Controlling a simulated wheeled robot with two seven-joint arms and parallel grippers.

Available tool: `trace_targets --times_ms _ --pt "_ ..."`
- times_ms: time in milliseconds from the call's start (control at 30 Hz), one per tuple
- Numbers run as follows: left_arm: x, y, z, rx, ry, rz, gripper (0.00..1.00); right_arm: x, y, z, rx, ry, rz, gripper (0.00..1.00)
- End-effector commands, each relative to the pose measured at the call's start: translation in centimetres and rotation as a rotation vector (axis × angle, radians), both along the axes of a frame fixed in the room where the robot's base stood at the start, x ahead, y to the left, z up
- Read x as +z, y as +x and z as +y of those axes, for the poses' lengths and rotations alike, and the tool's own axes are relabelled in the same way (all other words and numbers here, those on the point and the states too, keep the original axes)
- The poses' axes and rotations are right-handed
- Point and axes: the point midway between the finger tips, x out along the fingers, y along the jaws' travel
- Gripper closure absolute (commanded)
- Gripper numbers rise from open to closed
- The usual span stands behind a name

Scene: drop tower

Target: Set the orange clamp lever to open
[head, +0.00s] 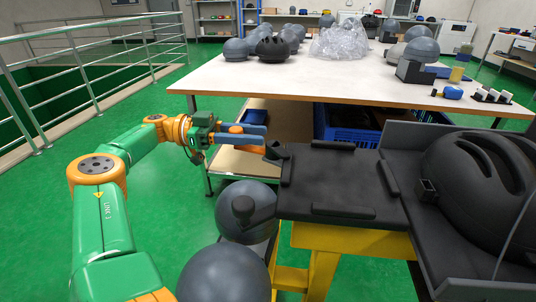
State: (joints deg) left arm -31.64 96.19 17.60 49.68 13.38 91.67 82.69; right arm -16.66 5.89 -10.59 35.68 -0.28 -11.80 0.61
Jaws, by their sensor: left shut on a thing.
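My left arm comes in from the left, and its gripper (262,132) is at the left end of the dark tray-like fixture (340,184). Its two blue fingers are closed around an orange piece, which I take to be the orange clamp lever (254,129). Most of the lever is hidden between the fingers. A small black block (277,151) at the fixture's left corner sits just below and right of the fingertips. The lever's exact angle cannot be told. My right gripper is not in view.
A black helmet (482,185) sits on the dark stand at right. Grey headforms (246,211) stand low in front, near a yellow frame (352,240). Behind is a white table (310,82) with headforms, a plastic-wrapped bundle and a blue crate (345,128) beneath. Green floor at left is clear.

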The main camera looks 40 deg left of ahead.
Motion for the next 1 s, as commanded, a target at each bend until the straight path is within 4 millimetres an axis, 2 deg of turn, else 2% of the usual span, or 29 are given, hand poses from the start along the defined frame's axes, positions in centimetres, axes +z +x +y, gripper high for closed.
trace_targets --times_ms 33,167,367,400,500,833,933,1000 --pt "-0.6 -0.2 0.2 -0.005 0.004 0.003 1.0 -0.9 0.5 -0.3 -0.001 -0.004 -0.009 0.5" --pt "-0.1 -0.5 0.3 -0.013 0.006 0.004 1.0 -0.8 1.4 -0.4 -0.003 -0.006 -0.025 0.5" --pt "0.0 -0.5 0.3 -0.013 0.005 0.006 1.0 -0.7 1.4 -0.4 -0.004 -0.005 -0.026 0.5" --pt "0.0 -0.5 0.3 -0.013 0.005 0.006 0.61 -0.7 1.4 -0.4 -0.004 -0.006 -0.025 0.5" --pt "0.0 -0.5 0.3 -0.012 0.005 0.005 0.34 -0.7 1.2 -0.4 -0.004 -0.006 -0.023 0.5" --pt "0.3 -0.4 0.3 -0.012 0.004 0.004 0.33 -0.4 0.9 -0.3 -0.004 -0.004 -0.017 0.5" --pt "1.8 -0.4 0.3 -0.012 0.004 0.003 0.33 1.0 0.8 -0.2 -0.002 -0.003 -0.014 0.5" --pt "3.6 -0.5 0.3 -0.012 0.005 0.002 0.33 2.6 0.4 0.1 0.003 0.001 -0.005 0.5"
